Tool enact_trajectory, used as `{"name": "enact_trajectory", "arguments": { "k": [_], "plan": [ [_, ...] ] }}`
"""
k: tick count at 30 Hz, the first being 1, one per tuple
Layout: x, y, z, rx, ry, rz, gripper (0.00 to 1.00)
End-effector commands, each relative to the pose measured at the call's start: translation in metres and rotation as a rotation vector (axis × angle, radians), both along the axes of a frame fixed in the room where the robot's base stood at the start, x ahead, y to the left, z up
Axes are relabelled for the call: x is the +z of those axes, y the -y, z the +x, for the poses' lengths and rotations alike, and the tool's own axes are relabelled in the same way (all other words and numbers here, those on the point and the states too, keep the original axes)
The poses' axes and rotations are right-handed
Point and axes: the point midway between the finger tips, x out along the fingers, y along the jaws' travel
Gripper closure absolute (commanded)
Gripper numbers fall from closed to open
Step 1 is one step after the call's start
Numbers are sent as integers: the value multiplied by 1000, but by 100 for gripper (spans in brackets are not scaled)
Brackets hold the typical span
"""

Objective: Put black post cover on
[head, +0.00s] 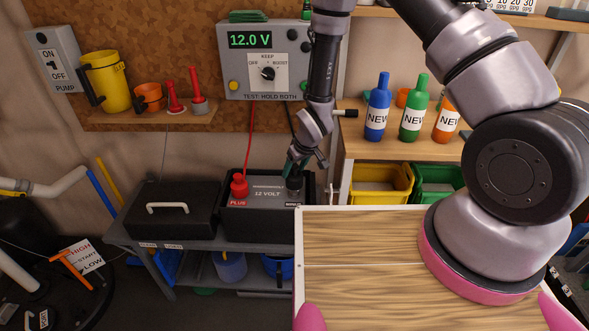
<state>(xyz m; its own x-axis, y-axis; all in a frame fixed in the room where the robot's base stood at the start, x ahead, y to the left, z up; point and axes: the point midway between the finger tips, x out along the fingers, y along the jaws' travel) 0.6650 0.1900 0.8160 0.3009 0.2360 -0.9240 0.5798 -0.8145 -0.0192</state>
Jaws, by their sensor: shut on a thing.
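The battery (265,206), dark with a grey top marked 12 VOLT, sits on the grey bench. A red cover (239,188) stands at its PLUS end on the left. My gripper (297,168) reaches down from above over the MINUS end on the right. It is shut on the black post cover (295,184), which appears upright at the minus post. The fingers and cover hide the post, so I cannot tell whether the cover is fully seated or just above it.
A voltage tester (264,62) reading 12.0 V hangs behind, with red and black leads running down. A black case (172,210) stands left of the battery. A wooden board (365,250) fills the front right. Bottles stand on the right shelf (400,147).

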Motion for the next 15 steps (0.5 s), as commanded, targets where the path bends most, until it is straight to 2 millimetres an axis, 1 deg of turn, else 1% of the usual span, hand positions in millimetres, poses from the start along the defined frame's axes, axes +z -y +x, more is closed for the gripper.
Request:
{"name": "enact_trajectory", "arguments": {
  "k": [15],
  "plan": [
    [-11,0,0,0,0,0,94]
  ]
}}
